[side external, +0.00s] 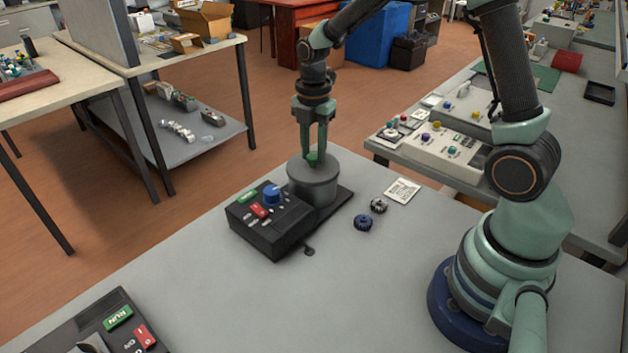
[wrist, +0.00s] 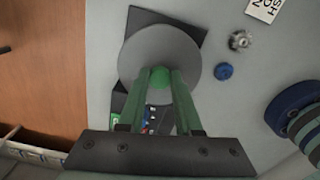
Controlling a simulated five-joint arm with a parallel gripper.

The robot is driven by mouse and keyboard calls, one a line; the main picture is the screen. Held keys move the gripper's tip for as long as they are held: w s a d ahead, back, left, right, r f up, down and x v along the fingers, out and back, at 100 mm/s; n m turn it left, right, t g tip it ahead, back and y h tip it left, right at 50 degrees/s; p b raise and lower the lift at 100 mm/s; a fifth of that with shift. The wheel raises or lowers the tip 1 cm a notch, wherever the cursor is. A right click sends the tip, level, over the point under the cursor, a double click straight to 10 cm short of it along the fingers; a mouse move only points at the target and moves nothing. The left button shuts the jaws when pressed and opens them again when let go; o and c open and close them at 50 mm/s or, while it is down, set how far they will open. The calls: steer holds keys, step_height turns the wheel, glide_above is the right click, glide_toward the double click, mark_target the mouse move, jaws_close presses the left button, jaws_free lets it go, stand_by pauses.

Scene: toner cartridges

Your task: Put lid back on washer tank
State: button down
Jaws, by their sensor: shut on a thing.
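The washer tank (side external: 312,192) is a grey cylinder at the back of a black control box (side external: 270,228). A round grey lid (side external: 313,170) is at the top of the tank; whether it is fully seated I cannot tell. My gripper (side external: 313,158) points down over the lid, shut on its small green knob. In the wrist view the lid (wrist: 152,52) is a grey disc, and the green knob (wrist: 159,78) sits between the fingertips. The lid hides most of the tank there.
A blue gear (side external: 363,222), a metal gear (side external: 378,205) and a printed card (side external: 403,191) lie right of the tank. The box carries a blue dial (side external: 272,195) and a red switch (side external: 258,210). Another control box (side external: 100,330) is at the front left. The table between is clear.

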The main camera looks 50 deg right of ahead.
stand_by(0.4)
steer(key=shift+c, duration=0.2)
jaws_free()
steer(key=shift+r, duration=0.1)
steer(key=shift+r, duration=2.4)
jaws_close()
